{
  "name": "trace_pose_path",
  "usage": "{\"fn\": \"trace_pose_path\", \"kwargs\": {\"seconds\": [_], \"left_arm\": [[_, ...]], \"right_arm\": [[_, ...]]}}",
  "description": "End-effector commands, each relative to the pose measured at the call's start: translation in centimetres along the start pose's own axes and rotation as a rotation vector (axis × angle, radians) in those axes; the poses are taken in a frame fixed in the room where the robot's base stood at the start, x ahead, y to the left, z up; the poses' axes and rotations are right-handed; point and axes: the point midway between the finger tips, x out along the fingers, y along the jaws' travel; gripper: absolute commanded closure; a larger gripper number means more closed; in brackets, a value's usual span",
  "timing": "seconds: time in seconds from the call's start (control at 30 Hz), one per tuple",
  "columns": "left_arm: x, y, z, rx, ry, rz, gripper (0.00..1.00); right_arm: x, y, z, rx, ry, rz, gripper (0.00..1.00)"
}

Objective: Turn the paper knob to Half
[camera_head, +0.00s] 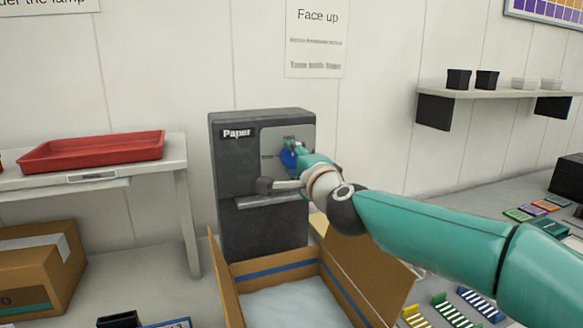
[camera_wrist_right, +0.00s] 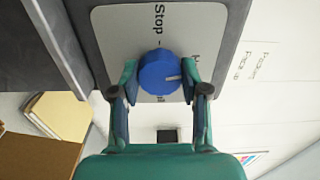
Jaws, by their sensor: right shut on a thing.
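The grey paper dispenser (camera_head: 232,160), labelled "Paper", stands against the wall with a light plate on its front. The blue paper knob (camera_head: 288,158) sits on that plate, partly hidden by my right gripper (camera_head: 297,153). In the right wrist view the knob (camera_wrist_right: 160,73) is between the two fingertips of my right gripper (camera_wrist_right: 160,82), which is shut on it. Its white mark points right in that view, toward a mostly hidden label starting with "H". "Stop" reads above the knob there. My left gripper is not in view.
An open cardboard box (camera_head: 278,268) stands below and in front of the dispenser. A red tray (camera_head: 92,152) lies on a side table at left. A shelf (camera_head: 505,94) with small pots is at right. Coloured racks (camera_head: 450,312) lie below my right arm.

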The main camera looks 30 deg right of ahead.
Motion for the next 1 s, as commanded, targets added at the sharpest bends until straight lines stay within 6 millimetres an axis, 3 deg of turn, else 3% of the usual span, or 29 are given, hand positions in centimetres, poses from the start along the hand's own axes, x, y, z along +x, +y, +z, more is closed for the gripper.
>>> {"fn": "trace_pose_path", "kwargs": {"seconds": [0.4, 0.9, 0.93, 1.0], "left_arm": [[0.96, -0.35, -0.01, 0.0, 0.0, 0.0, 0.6], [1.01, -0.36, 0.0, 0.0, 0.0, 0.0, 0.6], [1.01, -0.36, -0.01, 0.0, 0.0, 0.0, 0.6], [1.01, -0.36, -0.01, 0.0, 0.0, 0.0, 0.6]], "right_arm": [[0.05, 0.48, -0.05, 0.191, 0.002, 0.007, 0.9], [0.08, 0.6, -0.04, 0.211, 0.003, 0.011, 0.9], [0.09, 0.61, -0.03, 0.211, 0.003, 0.011, 0.52], [0.08, 0.6, -0.01, 0.211, 0.002, 0.011, 0.4]]}}
